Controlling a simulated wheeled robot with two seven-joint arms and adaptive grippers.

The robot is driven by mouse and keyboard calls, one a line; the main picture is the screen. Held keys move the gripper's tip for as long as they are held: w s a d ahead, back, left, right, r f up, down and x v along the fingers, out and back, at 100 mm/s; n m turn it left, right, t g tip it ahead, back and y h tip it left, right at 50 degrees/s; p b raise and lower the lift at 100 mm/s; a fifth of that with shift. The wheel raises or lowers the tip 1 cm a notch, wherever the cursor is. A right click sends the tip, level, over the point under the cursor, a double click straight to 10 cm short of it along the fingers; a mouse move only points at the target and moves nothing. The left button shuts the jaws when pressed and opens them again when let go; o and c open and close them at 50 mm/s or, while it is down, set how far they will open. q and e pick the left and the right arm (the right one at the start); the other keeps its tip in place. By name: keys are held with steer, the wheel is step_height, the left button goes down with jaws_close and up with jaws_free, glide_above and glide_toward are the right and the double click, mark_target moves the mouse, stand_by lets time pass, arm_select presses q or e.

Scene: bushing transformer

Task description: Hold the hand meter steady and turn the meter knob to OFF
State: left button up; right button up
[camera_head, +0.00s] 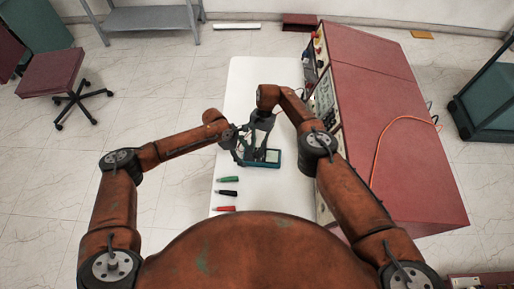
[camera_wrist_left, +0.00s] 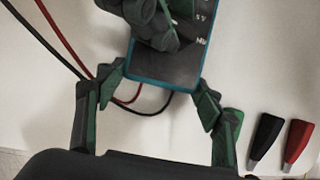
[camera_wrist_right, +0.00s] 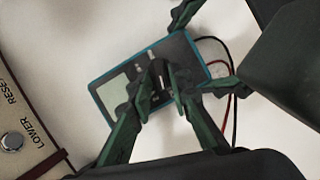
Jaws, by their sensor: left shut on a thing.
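The hand meter (camera_head: 270,159) is a dark box with a blue-green rim, lying on the white table. It shows in the left wrist view (camera_wrist_left: 172,68) and, with its pale screen, in the right wrist view (camera_wrist_right: 113,87). My left gripper (camera_wrist_left: 160,88) is shut on the meter, one finger at each side of its end. My right gripper (camera_wrist_right: 164,88) is over the meter's face, its fingertips close on either side of the dark meter knob (camera_wrist_right: 160,74). The fingers partly hide the knob, so its pointer cannot be read and grip contact is unclear.
Green (camera_head: 228,180), black (camera_head: 228,193) and red (camera_head: 225,209) probes lie on the white table (camera_head: 240,85) nearer me. Red and black leads (camera_wrist_left: 65,42) run by the meter. A large red console (camera_head: 385,130) stands along the table's right side.

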steer(key=shift+o, duration=0.8)
steer(key=a+v, duration=0.1)
steer(key=v, duration=0.6)
steer(key=shift+d+r, duration=0.25)
steer(key=shift+d, duration=0.25)
